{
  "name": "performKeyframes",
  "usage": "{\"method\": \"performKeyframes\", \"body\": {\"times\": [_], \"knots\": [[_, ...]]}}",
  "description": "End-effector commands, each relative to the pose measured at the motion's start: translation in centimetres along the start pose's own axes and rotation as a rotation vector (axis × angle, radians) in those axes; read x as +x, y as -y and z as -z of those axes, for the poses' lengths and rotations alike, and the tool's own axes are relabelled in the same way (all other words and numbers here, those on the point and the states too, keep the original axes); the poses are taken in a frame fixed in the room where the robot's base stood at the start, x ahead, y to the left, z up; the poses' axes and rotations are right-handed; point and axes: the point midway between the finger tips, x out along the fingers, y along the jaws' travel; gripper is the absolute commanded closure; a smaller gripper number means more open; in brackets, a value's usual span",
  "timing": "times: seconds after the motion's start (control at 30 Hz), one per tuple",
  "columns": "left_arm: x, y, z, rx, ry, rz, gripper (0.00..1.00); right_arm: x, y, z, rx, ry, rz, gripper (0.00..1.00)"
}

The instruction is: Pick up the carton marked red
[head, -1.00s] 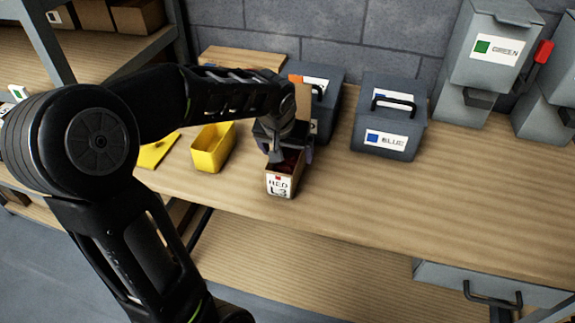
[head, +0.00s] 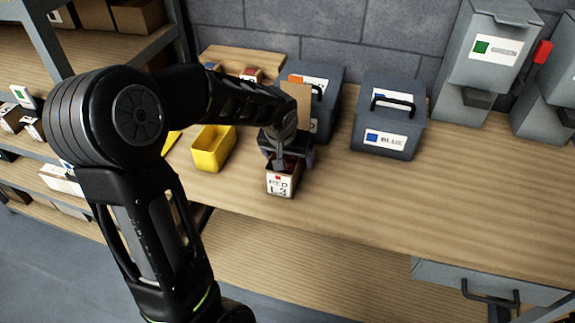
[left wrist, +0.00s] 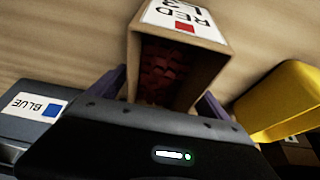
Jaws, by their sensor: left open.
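The carton marked red (head: 281,184) stands upright on the workbench, with a white label reading RED L3 and a red square on its front. In the left wrist view the carton (left wrist: 186,28) is open-topped and holds dark red pieces. My left gripper (head: 286,163) is right over the carton's top. In the left wrist view the left gripper (left wrist: 165,100) is open, with its purple-grey fingers on either side of the carton. I cannot tell whether they touch its walls. My right gripper is in neither view.
A yellow bin (head: 213,150) stands left of the carton. A grey box labelled BLUE (head: 388,140) is to the right, and another grey box (head: 325,85) stands behind the gripper. Lidded grey bins (head: 488,50) are at the back right. The bench's front right is clear.

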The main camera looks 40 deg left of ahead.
Motion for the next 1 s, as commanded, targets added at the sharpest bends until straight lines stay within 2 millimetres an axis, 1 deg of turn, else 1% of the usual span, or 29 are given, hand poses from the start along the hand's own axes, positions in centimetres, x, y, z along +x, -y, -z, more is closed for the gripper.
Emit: {"method": "performKeyframes", "body": {"times": [0.63,1.0], "knots": [[0.45,-0.01,-0.18,0.0,0.0,0.0,0.11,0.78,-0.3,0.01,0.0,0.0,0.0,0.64],[0.45,-0.01,-0.19,0.0,0.0,0.0,0.11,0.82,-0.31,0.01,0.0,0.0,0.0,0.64]]}}
